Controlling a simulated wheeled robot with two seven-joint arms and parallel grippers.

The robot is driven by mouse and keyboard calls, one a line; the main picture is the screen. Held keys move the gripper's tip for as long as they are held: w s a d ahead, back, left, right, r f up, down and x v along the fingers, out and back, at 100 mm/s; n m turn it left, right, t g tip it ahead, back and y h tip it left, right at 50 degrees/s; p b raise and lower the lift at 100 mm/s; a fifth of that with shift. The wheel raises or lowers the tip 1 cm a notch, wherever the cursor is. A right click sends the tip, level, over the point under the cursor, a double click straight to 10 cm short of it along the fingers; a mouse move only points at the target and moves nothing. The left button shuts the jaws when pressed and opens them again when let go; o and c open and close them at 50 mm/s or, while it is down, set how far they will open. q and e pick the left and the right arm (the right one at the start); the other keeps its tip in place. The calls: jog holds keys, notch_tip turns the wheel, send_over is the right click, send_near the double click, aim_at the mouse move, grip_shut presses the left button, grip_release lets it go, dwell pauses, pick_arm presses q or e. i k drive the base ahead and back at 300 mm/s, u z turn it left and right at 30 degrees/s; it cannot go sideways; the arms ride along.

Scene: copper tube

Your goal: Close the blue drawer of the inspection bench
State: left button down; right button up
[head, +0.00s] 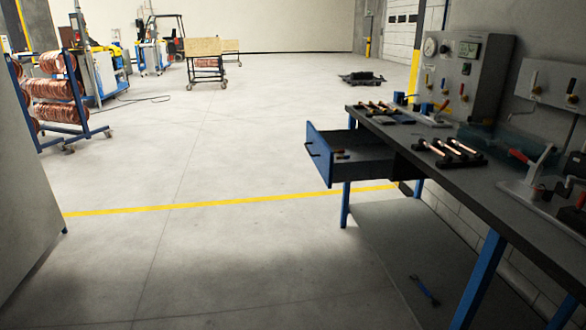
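The blue drawer (319,158) hangs under the top of the inspection bench (460,165) on the right in the head view. It is pulled out well to the left, and a dark handle (312,149) shows on its blue front. A few small items (341,154) lie inside it; I cannot tell what they are. Neither of my grippers shows in the view.
On the bench top are black holders with copper pieces (455,150), tools (375,108) and a gauge panel (460,70). A grey cabinet side (25,190) stands at left. The floor before the drawer is clear.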

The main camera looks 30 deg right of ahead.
aim_at(358, 147)
jog(key=z, duration=0.15)
jog(key=i, duration=1.5)
jog(key=z, duration=1.75)
jog(key=i, duration=1.2)
jog(key=z, duration=0.45)
